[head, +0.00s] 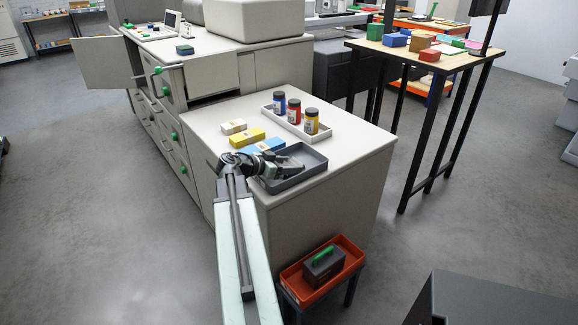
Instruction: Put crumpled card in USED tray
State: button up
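My arm reaches forward to the light worktop, and my gripper (292,164) is over the dark grey tray (312,171) at the worktop's near edge. The gripper is small and dark against the tray, so I cannot tell whether its fingers are open or shut, or whether they hold anything. I cannot make out a crumpled card; it may be hidden by the gripper or the tray wall. No USED label is readable on any tray.
White (232,127), yellow (247,137) and blue (266,146) blocks lie left of the grey tray. A white tray (296,130) with three bottles stands behind. Below, an orange tray (291,284) holds a dark box with a green handle (323,254). A black-legged table stands right.

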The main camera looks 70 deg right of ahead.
jog(key=o, duration=0.3)
jog(key=shift+r, duration=0.2)
jog(key=p+v, duration=0.5)
jog(key=v, duration=0.7)
